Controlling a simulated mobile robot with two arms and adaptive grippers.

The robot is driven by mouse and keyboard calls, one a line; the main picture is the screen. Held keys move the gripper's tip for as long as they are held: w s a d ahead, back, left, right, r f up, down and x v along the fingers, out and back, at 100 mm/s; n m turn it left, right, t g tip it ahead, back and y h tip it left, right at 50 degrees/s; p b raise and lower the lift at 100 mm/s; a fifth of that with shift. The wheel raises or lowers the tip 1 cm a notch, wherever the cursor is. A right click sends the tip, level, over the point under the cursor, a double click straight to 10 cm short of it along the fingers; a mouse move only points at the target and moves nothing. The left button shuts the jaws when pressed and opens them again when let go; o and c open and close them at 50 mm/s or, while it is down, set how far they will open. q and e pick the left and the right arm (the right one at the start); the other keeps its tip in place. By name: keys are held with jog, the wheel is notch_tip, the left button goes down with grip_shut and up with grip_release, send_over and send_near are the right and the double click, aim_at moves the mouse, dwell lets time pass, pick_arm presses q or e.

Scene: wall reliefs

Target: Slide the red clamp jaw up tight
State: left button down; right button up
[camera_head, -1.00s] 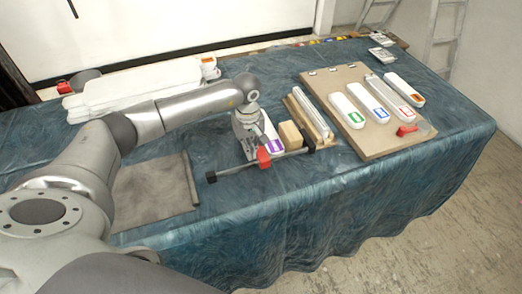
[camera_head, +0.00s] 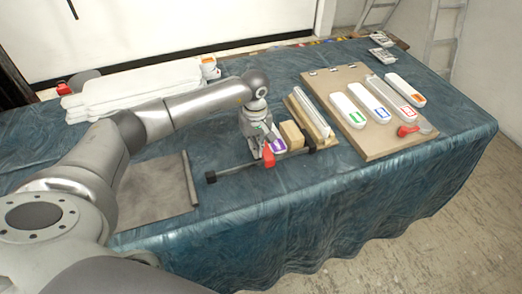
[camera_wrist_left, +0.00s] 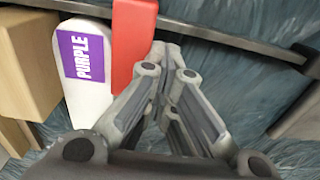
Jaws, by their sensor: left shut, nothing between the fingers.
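The red clamp jaw (camera_head: 268,155) sits on a dark bar clamp (camera_head: 236,169) on the blue cloth. A white piece with a purple label (camera_head: 279,145) lies between the jaw and a wooden block (camera_head: 292,134). In the left wrist view the red jaw (camera_wrist_left: 133,45) is right beside the purple-labelled piece (camera_wrist_left: 85,60); I cannot tell if they touch. My left gripper (camera_head: 261,151) is shut and empty, low over the bar. In the wrist view its fingertips (camera_wrist_left: 165,50) are at the jaw's right side, touching or nearly so. My right gripper is out of view.
A board (camera_head: 380,137) with several white labelled pieces and a small red-handled item (camera_head: 407,130) lies to the right. White panels (camera_head: 130,92) are stacked at the back left. A grey mat (camera_head: 150,195) lies front left. The cloth in front is clear.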

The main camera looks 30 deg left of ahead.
pick_arm(q)
jog(key=shift+w+d+r+b, duration=0.1)
jog(key=shift+w+d+b, duration=0.3)
jog(key=shift+w+d, duration=0.2)
jog(key=shift+s+a, duration=0.15)
jog(key=shift+a, duration=0.05)
dwell(0.4)
jog(key=shift+s+a, duration=0.35)
jog(key=shift+s, duration=0.1)
notch_tip(320, 180, up, 8)
jog(key=p, duration=0.4)
jog(key=shift+p, duration=0.3)
